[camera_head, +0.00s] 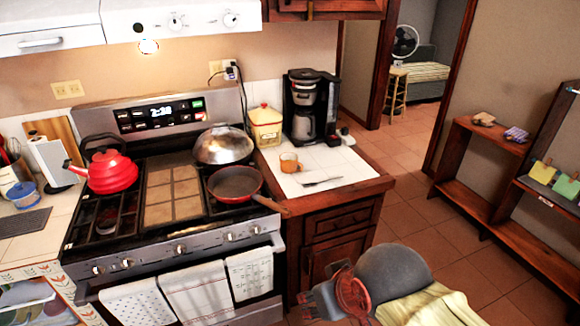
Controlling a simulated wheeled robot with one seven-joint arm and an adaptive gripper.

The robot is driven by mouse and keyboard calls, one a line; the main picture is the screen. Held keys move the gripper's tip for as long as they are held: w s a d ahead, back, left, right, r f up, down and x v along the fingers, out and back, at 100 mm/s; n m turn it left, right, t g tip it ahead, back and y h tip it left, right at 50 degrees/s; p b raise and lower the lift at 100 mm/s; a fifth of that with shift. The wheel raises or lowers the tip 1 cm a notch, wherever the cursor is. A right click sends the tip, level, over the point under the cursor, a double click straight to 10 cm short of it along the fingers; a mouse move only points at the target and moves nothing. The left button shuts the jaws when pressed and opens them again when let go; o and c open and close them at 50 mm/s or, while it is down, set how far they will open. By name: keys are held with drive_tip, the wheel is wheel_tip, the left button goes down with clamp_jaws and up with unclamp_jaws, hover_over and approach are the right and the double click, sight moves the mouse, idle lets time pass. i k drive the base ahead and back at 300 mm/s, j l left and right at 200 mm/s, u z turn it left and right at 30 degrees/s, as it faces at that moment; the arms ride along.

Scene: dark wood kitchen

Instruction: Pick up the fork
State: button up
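A small silver fork (322,182) lies flat on the white tiled counter (345,166), to the right of the stove. It is just in front of an orange mug (290,162) and apart from it. My gripper (308,298) is at the bottom of the view, low in front of the wooden cabinet and well below the fork. It does not touch the fork. Its fingers are dark and small here, and the gap between them is unclear.
A coffee maker (311,105) and a yellow canister (265,127) stand behind the mug. A pan (235,183) on the stove has its handle reaching toward the counter's front left. A wooden shelf (462,193) stands right. Open tiled floor (425,240) lies between.

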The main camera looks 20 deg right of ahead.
sight(314, 184)
drive_tip(key=i+l, duration=0.3)
drive_tip(key=l, duration=0.15)
drive_tip(key=i+l, duration=0.35)
drive_tip(key=l, duration=0.15)
drive_tip(key=i+l, duration=0.3)
drive_tip(key=l, duration=0.15)
drive_tip(key=i+l, duration=0.3)
drive_tip(key=l, duration=0.2)
